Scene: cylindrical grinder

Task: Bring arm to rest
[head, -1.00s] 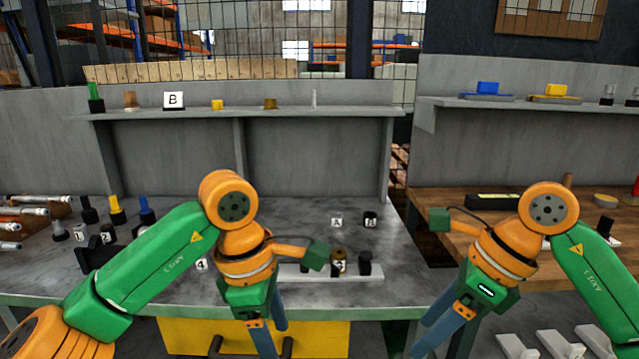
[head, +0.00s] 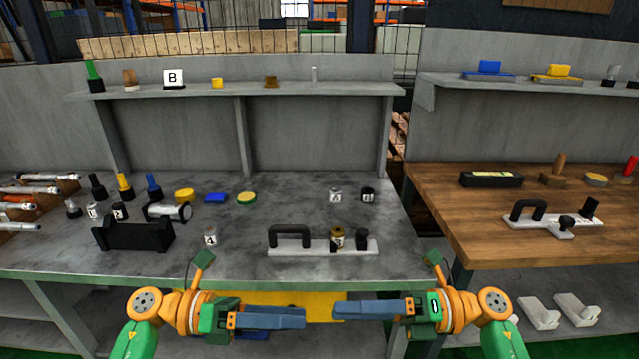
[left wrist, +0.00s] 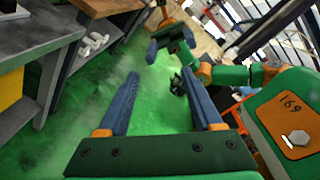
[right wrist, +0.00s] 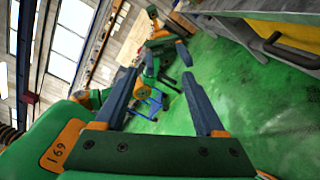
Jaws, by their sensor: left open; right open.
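My left gripper (head: 304,317) is low in front of the grey workbench, its blue-grey fingers pointing right in the head view. In the left wrist view its fingers (left wrist: 160,95) are spread with nothing between them. My right gripper (head: 335,309) mirrors it, pointing left, with a small gap between the two grippers' tips. In the right wrist view its fingers (right wrist: 162,90) are also spread and empty. Both arms are folded in at the bottom of the head view, clear of the bench top.
The grey workbench (head: 290,215) holds a white plate with a black handle (head: 322,247), a black V-block holder (head: 133,236) and several small parts. A wooden bench (head: 450,190) stands right with another handled plate (head: 552,223). A yellow drawer (head: 270,298) is behind the grippers. Green floor is open below.

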